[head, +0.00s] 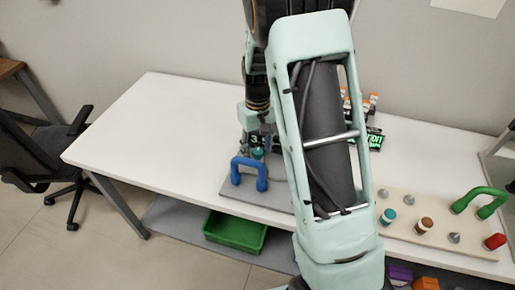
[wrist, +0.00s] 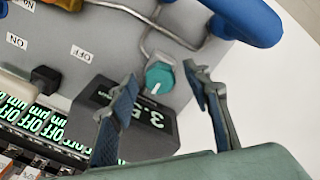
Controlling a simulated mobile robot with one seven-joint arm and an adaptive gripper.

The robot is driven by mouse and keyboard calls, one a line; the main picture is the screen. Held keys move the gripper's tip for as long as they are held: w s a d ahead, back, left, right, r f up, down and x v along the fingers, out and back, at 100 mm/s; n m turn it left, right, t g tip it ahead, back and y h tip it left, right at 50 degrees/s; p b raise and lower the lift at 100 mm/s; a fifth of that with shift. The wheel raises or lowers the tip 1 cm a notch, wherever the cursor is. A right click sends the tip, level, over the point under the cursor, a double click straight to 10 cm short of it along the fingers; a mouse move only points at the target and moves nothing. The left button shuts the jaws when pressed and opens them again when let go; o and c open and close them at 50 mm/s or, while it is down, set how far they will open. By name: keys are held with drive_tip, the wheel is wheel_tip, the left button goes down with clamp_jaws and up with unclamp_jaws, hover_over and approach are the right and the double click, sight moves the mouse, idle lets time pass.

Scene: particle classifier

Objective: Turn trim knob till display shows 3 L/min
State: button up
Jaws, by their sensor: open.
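The teal trim knob (wrist: 157,83) has a white pointer mark and sits on the grey panel; it also shows in the head view (head: 257,154). The dark display (wrist: 150,118) beside it shows green digits that look like 3.5, partly hidden by a finger. My gripper (wrist: 163,74) is open, with one finger to each side of the knob in the wrist view. Whether the fingertips are level with the knob or short of it, I cannot tell. In the head view my gripper is low over the panel, mostly hidden by my arm.
A blue handle (wrist: 245,18) arches close to the knob. A metal tube (wrist: 150,40) runs near it. Black switches (wrist: 46,77) and OFF/ON labels lie to the left. In the head view, a board (head: 410,232) with several knobs stands right; the table's left side is clear.

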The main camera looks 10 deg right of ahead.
drive_tip(key=c, duration=1.2)
drive_tip(key=shift+o, duration=0.2)
drive_tip(key=shift+m, duration=0.3)
drive_tip(key=m, duration=0.4)
drive_tip(key=shift+r, duration=0.1)
drive_tip(key=m+p, duration=0.1)
drive_tip(key=m, duration=0.4)
drive_tip(key=m+p, duration=0.1)
drive_tip(key=m, duration=0.4)
drive_tip(key=shift+w+m+p, duration=0.1)
drive_tip(key=shift+m+p, duration=0.9)
drive_tip(key=shift+m, duration=1.5)
